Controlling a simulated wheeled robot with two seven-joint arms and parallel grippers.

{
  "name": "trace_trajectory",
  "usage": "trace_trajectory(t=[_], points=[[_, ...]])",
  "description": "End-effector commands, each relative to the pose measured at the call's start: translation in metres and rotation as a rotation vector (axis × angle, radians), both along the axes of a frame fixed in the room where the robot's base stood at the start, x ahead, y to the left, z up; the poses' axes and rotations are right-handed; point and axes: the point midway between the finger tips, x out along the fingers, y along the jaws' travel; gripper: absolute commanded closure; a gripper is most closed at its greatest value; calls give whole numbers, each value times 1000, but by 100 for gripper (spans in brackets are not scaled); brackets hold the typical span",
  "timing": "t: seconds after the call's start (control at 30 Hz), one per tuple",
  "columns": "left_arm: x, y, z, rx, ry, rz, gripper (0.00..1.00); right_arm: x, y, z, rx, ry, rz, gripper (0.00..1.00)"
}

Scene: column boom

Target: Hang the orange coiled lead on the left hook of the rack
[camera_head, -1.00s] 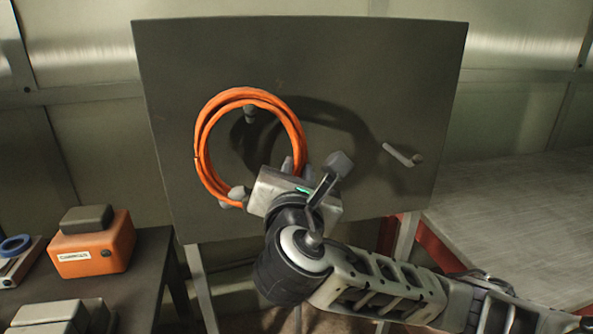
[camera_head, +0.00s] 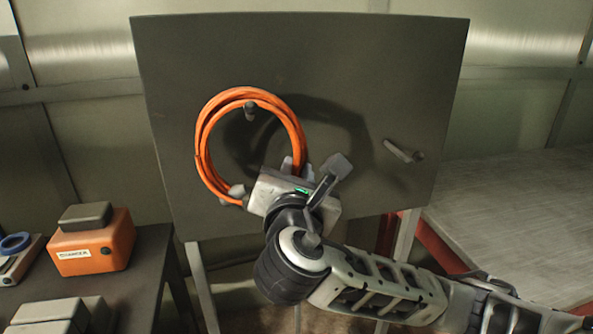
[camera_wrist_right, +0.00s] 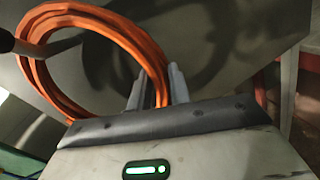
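The orange coiled lead (camera_head: 203,153) stands as a loop in front of the dark rack panel (camera_head: 350,70). The left hook (camera_head: 250,108) shows at the top inside edge of the loop; I cannot tell whether the lead rests on it. My right gripper (camera_head: 298,168) is at the loop's lower right. In the right wrist view its fingers (camera_wrist_right: 157,92) are close on both sides of the lead (camera_wrist_right: 148,58), and a dark peg (camera_wrist_right: 8,40) shows at the left edge. The right hook (camera_head: 400,151) is empty. My left gripper is not in view.
A dark bench at lower left holds an orange box (camera_head: 95,243), a blue ring (camera_head: 14,244) and grey blocks (camera_head: 60,315). A grey table (camera_head: 520,210) stands at the right. A small grey piece (camera_head: 236,191) shows at the loop's lower edge.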

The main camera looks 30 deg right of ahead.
Motion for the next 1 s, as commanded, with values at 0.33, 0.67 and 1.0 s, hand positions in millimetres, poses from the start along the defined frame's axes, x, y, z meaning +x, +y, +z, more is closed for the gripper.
trace_trajectory(t=[0.33,0.67,1.0], points=[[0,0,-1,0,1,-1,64,0,1,-5,-4,14,0,56],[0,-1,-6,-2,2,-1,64,-36,21,-4,2,9,8,56],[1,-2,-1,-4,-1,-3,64,-109,60,-4,5,17,8,56]])
